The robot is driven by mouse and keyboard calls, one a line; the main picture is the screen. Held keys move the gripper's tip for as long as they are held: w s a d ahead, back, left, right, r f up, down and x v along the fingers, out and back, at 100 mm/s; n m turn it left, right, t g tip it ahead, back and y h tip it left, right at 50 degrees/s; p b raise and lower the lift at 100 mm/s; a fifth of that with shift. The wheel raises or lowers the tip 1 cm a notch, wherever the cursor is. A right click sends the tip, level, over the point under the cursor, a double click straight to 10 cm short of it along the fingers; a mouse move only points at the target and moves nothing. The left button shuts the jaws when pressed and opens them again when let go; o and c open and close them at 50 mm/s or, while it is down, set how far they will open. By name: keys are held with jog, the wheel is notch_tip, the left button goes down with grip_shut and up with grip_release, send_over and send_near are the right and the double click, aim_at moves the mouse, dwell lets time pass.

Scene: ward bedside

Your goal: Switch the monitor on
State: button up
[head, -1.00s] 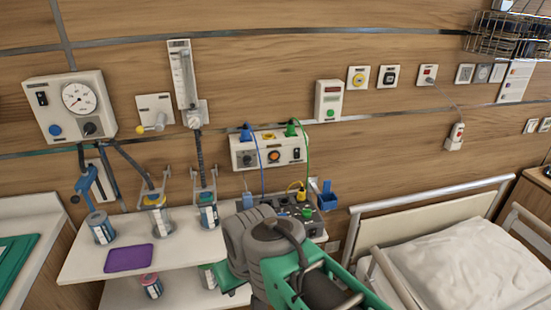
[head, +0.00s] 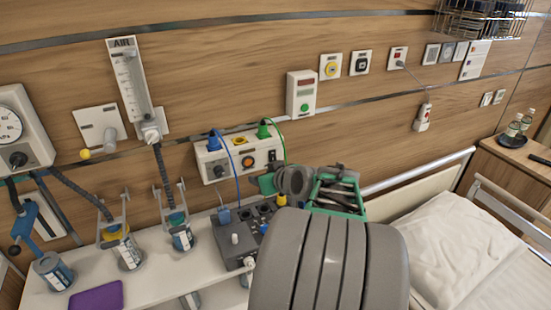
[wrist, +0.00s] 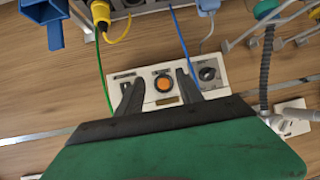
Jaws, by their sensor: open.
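No screen that I can clearly name as the monitor shows. A white wall box (head: 216,169) carries a round orange button (head: 248,162), a black switch and a dark knob. In the wrist view, upside down, the same box (wrist: 227,90) has the orange button (wrist: 163,84) between my two dark fingers. My gripper (wrist: 160,75) is open and empty, pointing towards the box. The gap to the box cannot be judged. In the head view, my arm's grey link hides much of the lower middle, and my fingertips cannot be made out.
A smaller wall unit (head: 301,95) has a dark red display and green button. Blue and green cables hang from the box. A dark socketed unit (head: 232,238) stands on the shelf below. Jars hang at the left; a bed with a pillow (head: 440,235) is at the right.

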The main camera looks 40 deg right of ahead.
jog(key=m+t+h, duration=0.1)
jog(key=h, duration=0.1)
send_near(273, 158)
jog(key=p+x, duration=0.2)
jog(key=x, duration=0.5)
jog(key=shift+w+f, duration=0.1)
jog(key=shift+f, duration=0.1)
jog(key=shift+c, duration=0.4)
grip_shut()
